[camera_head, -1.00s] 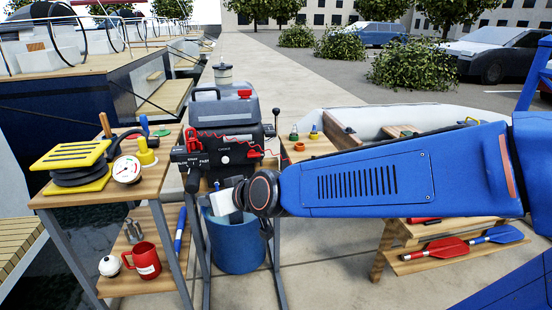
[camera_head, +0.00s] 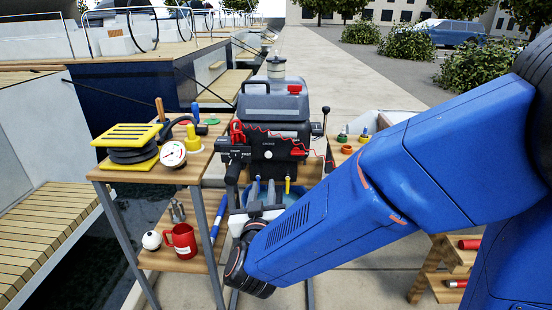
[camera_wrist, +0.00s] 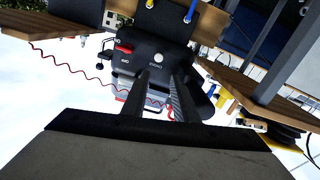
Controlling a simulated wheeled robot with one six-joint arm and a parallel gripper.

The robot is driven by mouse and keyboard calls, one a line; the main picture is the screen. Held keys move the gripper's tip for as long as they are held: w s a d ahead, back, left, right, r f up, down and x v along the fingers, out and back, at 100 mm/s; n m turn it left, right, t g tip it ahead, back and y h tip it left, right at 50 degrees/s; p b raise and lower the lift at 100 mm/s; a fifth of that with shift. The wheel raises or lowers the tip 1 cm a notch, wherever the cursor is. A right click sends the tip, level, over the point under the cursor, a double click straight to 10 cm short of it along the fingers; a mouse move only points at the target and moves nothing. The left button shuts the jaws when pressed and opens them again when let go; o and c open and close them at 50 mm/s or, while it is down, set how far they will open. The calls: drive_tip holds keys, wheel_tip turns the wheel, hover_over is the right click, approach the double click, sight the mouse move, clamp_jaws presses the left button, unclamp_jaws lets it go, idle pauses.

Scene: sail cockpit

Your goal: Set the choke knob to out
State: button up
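The choke knob (camera_head: 268,155) is a small pale round knob below the CHOKE lettering on that panel. In the wrist view the panel is upside down, and the knob (camera_wrist: 158,58) shows just beyond the fingertips. How far it sticks out is hard to tell. My gripper (camera_head: 264,190) is below and in front of the panel, pointing at the motor. In the wrist view its two dark fingers (camera_wrist: 160,82) are apart with nothing between them, and appear clear of the knob.
A red coiled cord (camera_head: 310,152) hangs at the panel's right, and a tiller handle (camera_head: 232,170) juts out at left.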

sight(268, 156)
drive_tip(key=w, duration=1.7)
drive_tip(key=shift+w+d, duration=0.1)
drive_tip(key=shift+d, duration=0.2)
drive_tip(key=shift+c, duration=0.2)
clamp_jaws()
